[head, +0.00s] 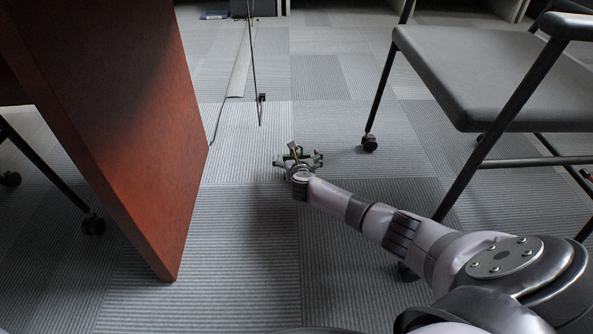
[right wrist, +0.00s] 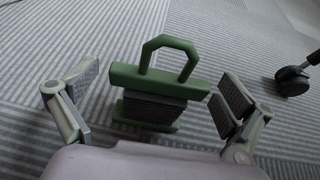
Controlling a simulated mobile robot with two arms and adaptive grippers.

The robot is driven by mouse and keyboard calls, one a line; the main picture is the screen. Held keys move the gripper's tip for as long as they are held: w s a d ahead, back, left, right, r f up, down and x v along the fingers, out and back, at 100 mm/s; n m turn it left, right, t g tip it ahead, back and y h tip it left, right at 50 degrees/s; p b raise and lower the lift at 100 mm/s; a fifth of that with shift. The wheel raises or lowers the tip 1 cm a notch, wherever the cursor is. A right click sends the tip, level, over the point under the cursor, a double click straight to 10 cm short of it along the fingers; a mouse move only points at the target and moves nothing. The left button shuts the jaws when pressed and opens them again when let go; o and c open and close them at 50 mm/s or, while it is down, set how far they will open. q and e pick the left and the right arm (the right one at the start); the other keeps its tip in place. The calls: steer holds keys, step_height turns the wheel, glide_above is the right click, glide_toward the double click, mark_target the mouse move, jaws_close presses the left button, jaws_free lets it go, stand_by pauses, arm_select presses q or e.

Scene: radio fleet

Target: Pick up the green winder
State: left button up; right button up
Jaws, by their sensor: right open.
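The green winder (right wrist: 160,80) stands on the carpet in the right wrist view, with a loop handle on top and a dark block in its frame. My right gripper (right wrist: 150,98) is open, with one finger on each side of the winder and a gap on both sides. In the head view the right gripper (head: 299,161) reaches down to the floor, and only bits of the green winder (head: 299,154) show past it. My left gripper is not in view.
A reddish wooden panel (head: 150,130) stands at the left. A grey chair (head: 490,80) with casters stands at the right. A thin cable (head: 253,60) hangs behind the gripper. Carpet (head: 240,240) in front is clear.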

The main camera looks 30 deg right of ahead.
steer(key=c, duration=1.4)
